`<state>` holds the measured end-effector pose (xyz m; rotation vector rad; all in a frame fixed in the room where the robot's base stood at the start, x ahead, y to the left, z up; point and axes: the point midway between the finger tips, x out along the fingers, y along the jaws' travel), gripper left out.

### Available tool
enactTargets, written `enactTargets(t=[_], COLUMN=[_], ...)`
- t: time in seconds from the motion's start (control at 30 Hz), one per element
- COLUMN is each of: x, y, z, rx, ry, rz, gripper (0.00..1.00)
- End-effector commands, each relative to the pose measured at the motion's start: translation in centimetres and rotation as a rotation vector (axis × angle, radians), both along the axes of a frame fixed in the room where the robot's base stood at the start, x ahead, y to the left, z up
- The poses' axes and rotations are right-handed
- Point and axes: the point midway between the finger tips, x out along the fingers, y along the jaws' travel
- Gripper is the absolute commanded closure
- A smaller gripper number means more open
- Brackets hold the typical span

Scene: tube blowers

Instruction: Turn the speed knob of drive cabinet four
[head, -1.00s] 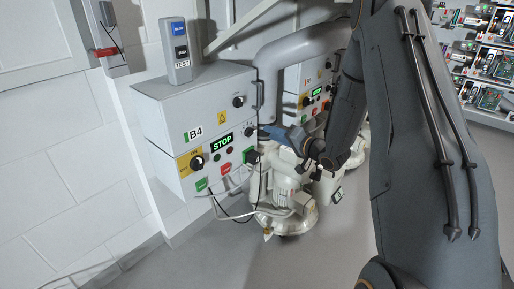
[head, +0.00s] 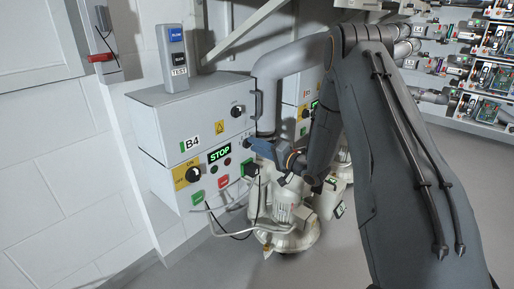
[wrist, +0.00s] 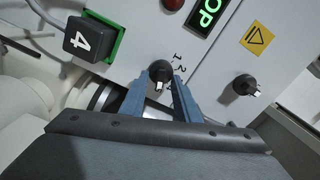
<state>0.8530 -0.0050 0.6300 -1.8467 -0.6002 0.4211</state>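Drive cabinet four is the light grey box marked B4 (head: 160,140), with a green STOP display (head: 219,154). In the wrist view a small black knob (wrist: 160,72) with a pale pointer sits beside printed marks, including 1 and 2. My gripper (wrist: 161,80) has two blue fingers, one on each side of this knob, with their tips close to the panel. The fingers stand apart; I cannot tell whether they touch the knob. In the head view my gripper (head: 249,143) is at the cabinet's right edge and largely hides the knob.
Another black knob (wrist: 246,85) is near a yellow warning label (wrist: 257,38). A black plug marked 4 (wrist: 83,41) with a cable is at the upper left of the wrist view. A black-and-yellow rotary switch (head: 192,175) is lower on the cabinet. A pale blower (head: 290,215) stands below my arm.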

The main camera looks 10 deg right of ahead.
Motion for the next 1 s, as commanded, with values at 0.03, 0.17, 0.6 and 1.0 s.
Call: enactTargets(t=[0.03, 0.17, 0.6, 1.0], x=[0.08, 0.08, 0.06, 0.03], y=[0.07, 0.06, -0.17, -0.09], z=[0.0, 0.01, 0.01, 0.2], rx=[0.0, 0.0, -0.003, -0.119], ry=[0.0, 0.0, -0.002, -0.086], rz=[0.0, 0.0, -0.002, -0.003], gripper=[0.71, 0.71, 1.0, 1.0])
